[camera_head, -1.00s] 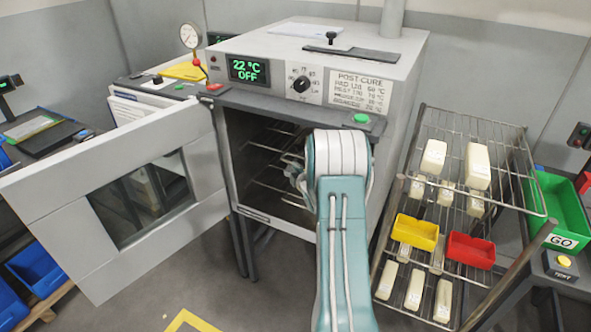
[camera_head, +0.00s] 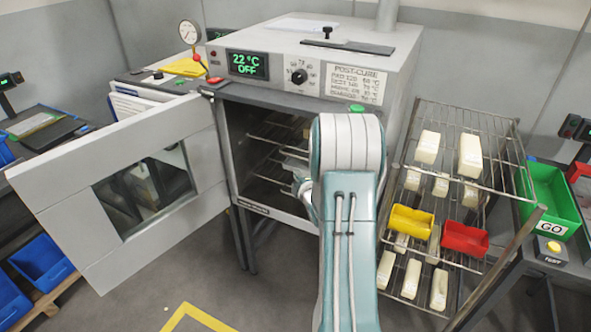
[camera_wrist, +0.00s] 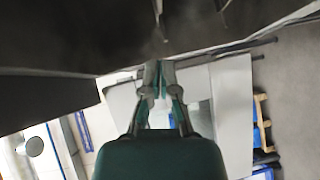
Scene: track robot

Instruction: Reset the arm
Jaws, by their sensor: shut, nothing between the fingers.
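My arm rises in front of the open oven (camera_head: 300,45) in the head view, and its teal and white link covers the right part of the oven's opening. The gripper is mostly hidden behind that link there. In the wrist view my gripper (camera_wrist: 160,78) shows with its two fingers close together, shut and empty. A dark surface fills the top of the wrist view, close beyond the fingertips. I cannot tell whether they touch it.
The oven door (camera_head: 125,195) stands open to the left. A wire rack (camera_head: 455,185) with pale blocks, a yellow bin (camera_head: 411,221) and a red bin (camera_head: 465,239) stands right of the arm. A green bin (camera_head: 551,200) is at far right. Blue bins (camera_head: 40,262) sit at lower left.

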